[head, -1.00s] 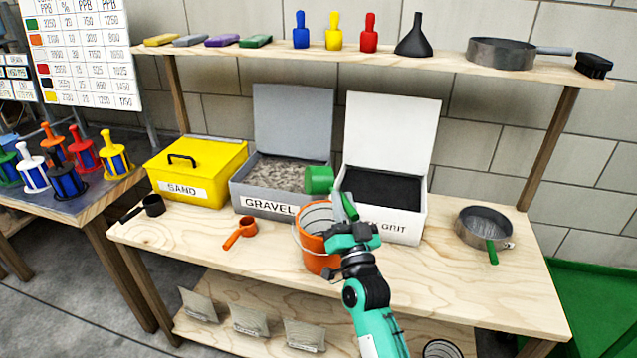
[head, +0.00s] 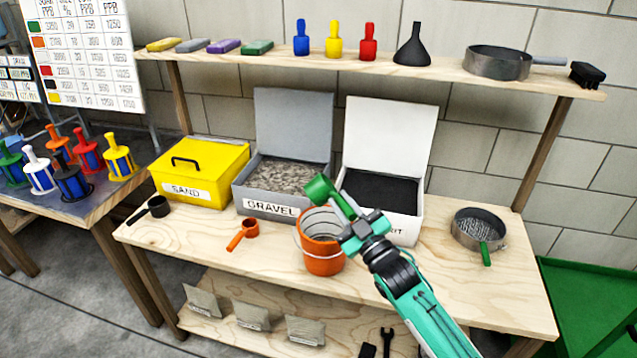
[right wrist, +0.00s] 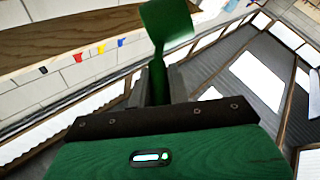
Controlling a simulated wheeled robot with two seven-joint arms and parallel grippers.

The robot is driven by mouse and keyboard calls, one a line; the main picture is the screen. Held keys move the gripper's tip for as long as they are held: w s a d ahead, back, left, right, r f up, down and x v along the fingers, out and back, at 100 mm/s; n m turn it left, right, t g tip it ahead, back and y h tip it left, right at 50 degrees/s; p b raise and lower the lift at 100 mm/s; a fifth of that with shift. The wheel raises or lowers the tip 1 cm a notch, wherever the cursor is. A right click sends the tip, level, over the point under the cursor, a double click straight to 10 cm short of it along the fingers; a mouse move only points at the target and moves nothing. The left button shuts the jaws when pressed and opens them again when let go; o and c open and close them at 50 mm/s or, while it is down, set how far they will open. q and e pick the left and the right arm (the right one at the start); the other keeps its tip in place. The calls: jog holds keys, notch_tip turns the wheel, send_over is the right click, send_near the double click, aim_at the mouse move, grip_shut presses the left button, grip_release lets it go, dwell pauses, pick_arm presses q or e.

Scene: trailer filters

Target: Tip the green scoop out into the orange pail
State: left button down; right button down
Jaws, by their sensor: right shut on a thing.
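The green scoop (head: 318,188) is held by its handle in my right gripper (head: 352,222). Its cup is above the back rim of the orange pail (head: 323,262) and is tilted. The scoop also shows in the right wrist view (right wrist: 167,28), with its handle between the fingers. I cannot see into the cup. The orange pail stands upright on the bench in front of the gravel bin, with its wire handle down at the side. The gripper is at the pail's right rim, partly covering it in the head view. My left gripper is not in view.
Behind the pail stand the yellow sand box (head: 200,172), the open gravel bin (head: 285,180) and the open grit bin (head: 385,190). An orange scoop (head: 243,233) lies left of the pail, and a black scoop (head: 150,208) farther left. A sieve (head: 479,232) sits right.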

jog(key=shift+r+n+g+p, duration=0.35)
jog(key=shift+n+p, duration=0.25)
jog(key=shift+n, duration=0.3)
jog(key=n+p, duration=0.1)
jog(key=n+g+p, duration=0.1)
jog(key=n+p, duration=0.1)
jog(key=shift+r+g+y, duration=0.25)
jog(key=shift+r+y, duration=0.05)
jog(key=shift+r, duration=0.05)
jog(key=n+p, duration=0.1)
jog(key=p, duration=0.1)
jog(key=n+g+p, duration=0.1)
jog(key=n+p, duration=0.1)
jog(key=shift+r, duration=0.35)
jog(key=n+p, duration=0.1)
jog(key=p, duration=0.1)
jog(key=n+g+p, duration=0.1)
jog(key=n+p, duration=0.1)
jog(key=p, duration=0.1)
jog(key=shift+r+g+h, duration=0.25)
jog(key=shift+g+h, duration=0.05)
jog(key=shift+h, duration=0.1)
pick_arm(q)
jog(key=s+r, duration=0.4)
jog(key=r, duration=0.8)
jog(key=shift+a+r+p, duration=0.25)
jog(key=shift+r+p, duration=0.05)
pick_arm(e)
jog(key=shift+f, duration=0.2)
